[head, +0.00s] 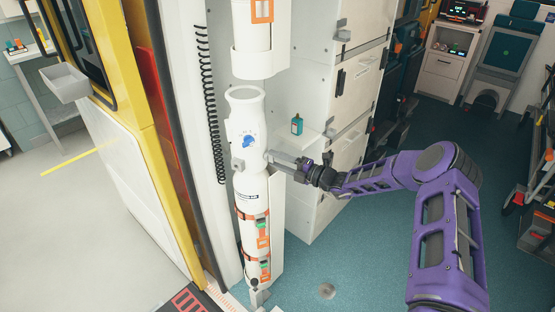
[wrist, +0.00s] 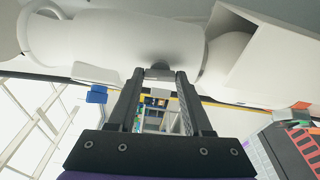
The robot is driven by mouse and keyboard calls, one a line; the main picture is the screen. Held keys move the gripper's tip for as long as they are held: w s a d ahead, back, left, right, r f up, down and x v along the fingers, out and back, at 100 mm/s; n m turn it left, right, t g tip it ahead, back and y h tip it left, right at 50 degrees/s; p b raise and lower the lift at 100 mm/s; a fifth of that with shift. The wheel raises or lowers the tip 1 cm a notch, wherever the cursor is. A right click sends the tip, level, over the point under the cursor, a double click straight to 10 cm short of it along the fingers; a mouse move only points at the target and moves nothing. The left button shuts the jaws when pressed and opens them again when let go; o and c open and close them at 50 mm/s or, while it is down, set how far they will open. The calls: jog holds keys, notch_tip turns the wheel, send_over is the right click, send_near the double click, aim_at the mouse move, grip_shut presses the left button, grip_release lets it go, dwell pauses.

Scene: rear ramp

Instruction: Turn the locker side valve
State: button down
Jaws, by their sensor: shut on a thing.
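A white cylinder (head: 249,180) stands upright beside the white locker wall, strapped low down by orange-and-green buckled straps. My gripper (head: 272,157) reaches in from the right, level with the cylinder's upper part.
White locker drawers (head: 340,150) stand right behind my arm. A small green bottle (head: 297,125) sits on a ledge near the gripper. A coiled black cord (head: 211,100) hangs left of the cylinder. Teal floor (head: 375,250) is clear below my arm.

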jog(key=shift+m, duration=0.7)
jog(key=shift+c, duration=1.6)
grip_release()
jog(key=v, duration=1.7)
jog(key=shift+d, duration=0.2)
jog(key=shift+s+f, duration=0.1)
